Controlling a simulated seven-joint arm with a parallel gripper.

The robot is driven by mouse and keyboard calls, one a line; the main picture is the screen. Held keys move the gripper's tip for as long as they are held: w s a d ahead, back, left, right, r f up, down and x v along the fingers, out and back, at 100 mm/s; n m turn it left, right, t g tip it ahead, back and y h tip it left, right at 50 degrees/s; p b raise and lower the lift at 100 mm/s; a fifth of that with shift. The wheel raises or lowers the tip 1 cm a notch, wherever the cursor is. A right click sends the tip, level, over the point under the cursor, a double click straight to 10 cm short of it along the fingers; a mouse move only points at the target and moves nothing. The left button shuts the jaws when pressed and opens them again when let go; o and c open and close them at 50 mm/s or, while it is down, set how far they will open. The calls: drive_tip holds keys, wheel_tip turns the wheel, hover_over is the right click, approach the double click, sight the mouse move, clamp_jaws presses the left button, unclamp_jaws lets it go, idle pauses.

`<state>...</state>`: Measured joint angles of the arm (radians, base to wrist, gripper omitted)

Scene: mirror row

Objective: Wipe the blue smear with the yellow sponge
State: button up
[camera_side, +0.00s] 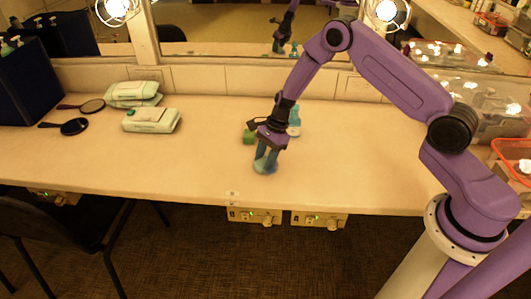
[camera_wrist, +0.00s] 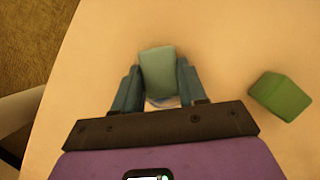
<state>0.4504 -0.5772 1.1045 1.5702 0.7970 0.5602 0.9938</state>
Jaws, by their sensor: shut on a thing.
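My gripper (camera_side: 265,166) is low over the counter near its front edge, fingers pointing down. In the wrist view, my gripper (camera_wrist: 158,85) is shut on a pale grey-green block (camera_wrist: 158,70), which sits between the two teal fingers. No plainly yellow sponge shows; I cannot tell if this block is it. A small pale bluish-white patch (camera_wrist: 163,102) shows between the fingers, behind the block, and may be part of the smear. The rest of the smear cannot be made out. I cannot tell if the block touches the counter.
A green block (camera_side: 249,135) stands close behind my gripper; it also shows at right in the wrist view (camera_wrist: 281,96). A light blue bottle (camera_side: 294,120) stands behind too. Pale wipe packs (camera_side: 151,120) and dark hand mirrors (camera_side: 74,126) lie left. The counter between is clear.

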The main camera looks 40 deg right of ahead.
drive_tip(key=s+a, duration=0.4)
drive_tip(key=shift+s+d, duration=0.5)
drive_tip(key=shift+d, duration=0.15)
drive_tip(key=shift+w+d, duration=3.45)
drive_tip(key=shift+w+d+r, duration=0.1)
drive_tip(key=shift+w+d, duration=0.05)
wheel_tip(320, 180, up, 8)
